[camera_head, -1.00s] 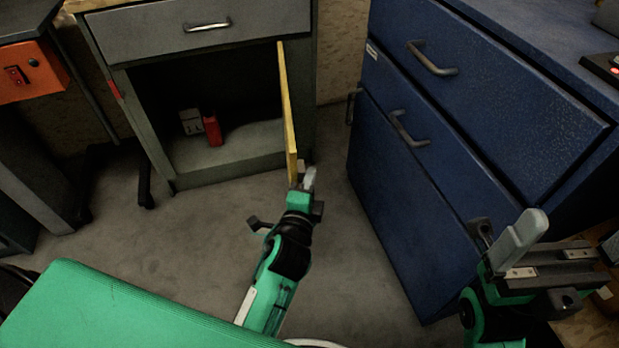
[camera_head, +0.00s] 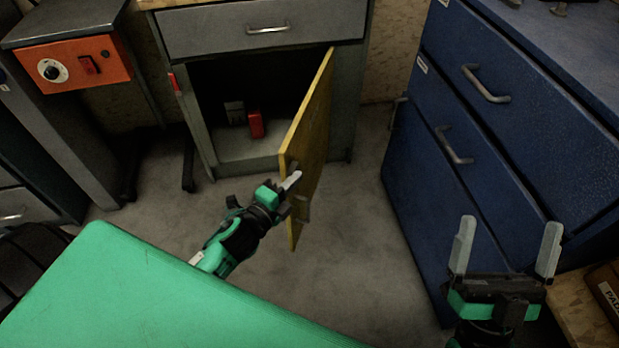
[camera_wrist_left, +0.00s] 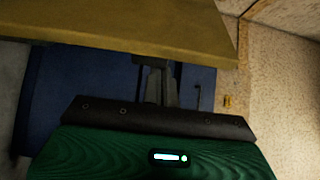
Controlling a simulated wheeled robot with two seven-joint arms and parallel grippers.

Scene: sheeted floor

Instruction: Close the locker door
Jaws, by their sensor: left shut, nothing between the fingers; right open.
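The locker (camera_head: 206,150) is a grey cabinet with a drawer on top and an open compartment below. Its yellow door (camera_head: 312,135) is hinged at the right and stands open, swung out toward me. My left gripper (camera_head: 291,183) is shut and empty, at the door's near free edge; I cannot tell for sure whether it touches. In the left wrist view the yellow door (camera_wrist_left: 120,28) fills the top, close to the left fingers (camera_wrist_left: 157,80). My right gripper (camera_head: 505,250) is open and empty, in front of the blue cabinet.
A blue drawer cabinet (camera_head: 470,150) stands to the right of the door. A red object (camera_head: 255,124) and a pale box (camera_head: 235,113) sit inside the locker. An orange control box (camera_head: 70,68) is at the left. The floor (camera_head: 345,220) between is clear.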

